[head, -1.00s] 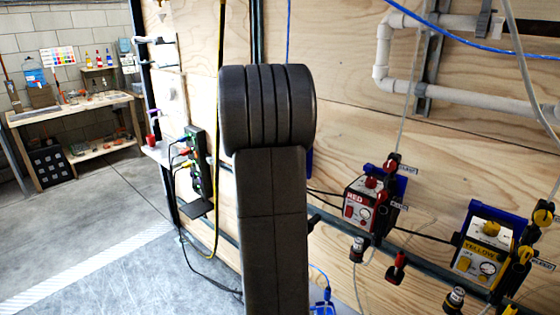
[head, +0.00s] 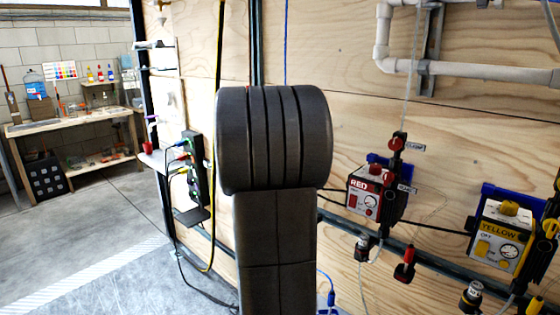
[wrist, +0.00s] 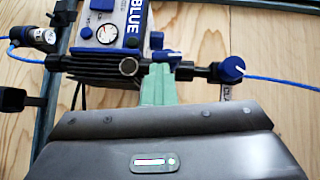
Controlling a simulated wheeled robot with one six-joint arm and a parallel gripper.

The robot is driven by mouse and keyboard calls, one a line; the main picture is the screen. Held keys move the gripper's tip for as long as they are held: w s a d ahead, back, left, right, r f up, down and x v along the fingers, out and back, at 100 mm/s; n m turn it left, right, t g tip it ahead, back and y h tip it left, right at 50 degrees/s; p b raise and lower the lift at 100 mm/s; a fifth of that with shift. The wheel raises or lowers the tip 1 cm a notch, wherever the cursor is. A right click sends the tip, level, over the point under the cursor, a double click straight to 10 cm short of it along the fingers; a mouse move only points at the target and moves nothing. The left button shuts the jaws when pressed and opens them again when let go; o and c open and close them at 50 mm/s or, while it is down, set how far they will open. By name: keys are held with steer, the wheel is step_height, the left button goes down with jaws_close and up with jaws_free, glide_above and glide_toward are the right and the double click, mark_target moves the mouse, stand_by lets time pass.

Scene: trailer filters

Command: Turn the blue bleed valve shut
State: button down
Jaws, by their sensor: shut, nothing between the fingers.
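In the wrist view the blue unit (wrist: 105,32) fills the top left, with a round gauge and the word BLUE. A dark pipe with black fittings runs along its lower side. A blue knob with a white line (wrist: 231,70) sits on this pipe at the right, and a smaller blue handle (wrist: 174,56) sits near the middle. I cannot tell which one is the bleed valve. My gripper (wrist: 158,72) has green fingers, shut and empty, with the tips at the pipe just beside the smaller handle. Whether they touch is unclear. In the head view my arm hides the gripper and the blue unit.
The red unit (head: 370,191) and yellow unit (head: 502,240) hang on the plywood wall at the right in the head view. A black socket strip (head: 194,165) with cables is at the left. A blue hose (wrist: 282,80) leaves the knob rightward.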

steer(key=shift+w+a+f+m+t+b, duration=0.15)
steer(key=shift+f+m+t+b, duration=0.35)
steer(key=shift+b, duration=3.1)
steer(key=shift+a+r+t+b, duration=0.1)
steer(key=shift+r+t+b, duration=0.2)
steer(key=shift+r+b, duration=0.15)
steer(key=shift+f, duration=0.1)
